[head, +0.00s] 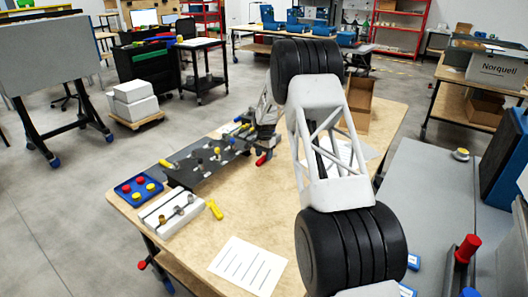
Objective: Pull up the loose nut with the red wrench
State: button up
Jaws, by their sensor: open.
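A small red-handled tool (262,158), which looks like the red wrench, lies by the right end of the dark assembly plate (190,178) on the wooden table. Its head is hidden or too small to make out. Several small metal fittings and yellow parts stand on the plate; I cannot tell which is the loose nut. My gripper (262,142) is open, just above the red tool and beside the plate's right end. My arm partly hides this area, and I cannot see whether the fingers touch the tool.
A blue tray (120,189) with red and yellow caps and a pale slotted block (157,216) stand at the table's left. A yellow tool (215,210) and a printed sheet (248,266) lie nearer. An open cardboard box (359,103) stands behind my arm.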

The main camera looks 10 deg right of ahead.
jog(key=shift+f, duration=0.4)
grip_shut()
dwell(0.4)
jog(key=shift+s+a+r, duration=0.15)
jog(key=shift+a+r, duration=0.05)
jog(key=shift+r, duration=0.8)
jog(key=shift+s+a+r, duration=0.15)
jog(key=shift+s+r, duration=0.05)
jog(key=shift+r, duration=0.75)
jog(key=shift+s+a+r, duration=0.15)
jog(key=shift+a+r, duration=0.05)
jog(key=shift+r, duration=0.8)
jog(key=shift+s+a+r, duration=0.1)
